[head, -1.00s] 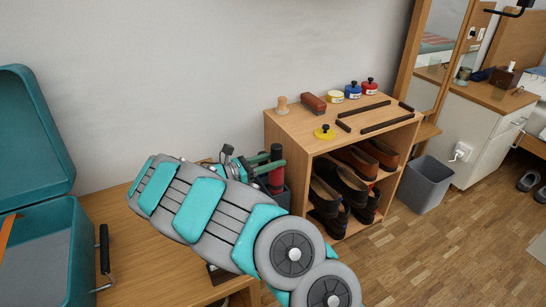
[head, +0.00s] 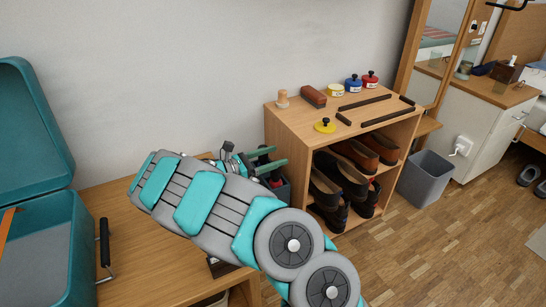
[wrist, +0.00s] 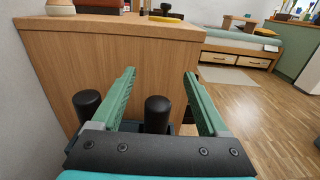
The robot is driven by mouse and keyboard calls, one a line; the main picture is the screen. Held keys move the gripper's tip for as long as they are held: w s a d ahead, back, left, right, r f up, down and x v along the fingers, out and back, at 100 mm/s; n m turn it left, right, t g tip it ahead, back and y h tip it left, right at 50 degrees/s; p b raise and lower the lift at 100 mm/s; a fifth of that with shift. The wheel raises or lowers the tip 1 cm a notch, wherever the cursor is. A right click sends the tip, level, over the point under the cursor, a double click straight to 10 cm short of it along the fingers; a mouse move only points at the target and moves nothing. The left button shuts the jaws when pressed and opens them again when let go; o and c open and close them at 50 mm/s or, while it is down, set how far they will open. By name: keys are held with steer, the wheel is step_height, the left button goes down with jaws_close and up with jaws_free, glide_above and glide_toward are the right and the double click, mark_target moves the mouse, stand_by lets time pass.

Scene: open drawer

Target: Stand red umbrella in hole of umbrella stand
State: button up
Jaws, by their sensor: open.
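The dark umbrella stand (head: 284,192) is beside the left side of the shoe cabinet, partly hidden by my arm. The red umbrella (head: 277,183) shows as a small red patch under a dark top at the stand's mouth; its lower part is hidden. My gripper (head: 276,157) is open above the stand. In the wrist view, my gripper (wrist: 161,72) has its two green fingers apart, with one black knob (wrist: 157,112) low between them and another black knob (wrist: 88,105) outside the left finger. No red shows there, so I cannot tell which knob belongs to the red umbrella.
The wooden shoe cabinet (head: 293,141) stands just beyond the gripper, with shoes inside and small tins on top. A teal case (head: 40,230) sits open on the wooden bench (head: 140,275) at left. A grey bin (head: 425,180) stands right of the cabinet.

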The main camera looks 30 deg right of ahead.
steer(key=shift+a, duration=0.1)
steer(key=a, duration=0.7)
steer(key=shift+s+a, duration=0.15)
steer(key=shift+a, duration=0.15)
stand_by(0.7)
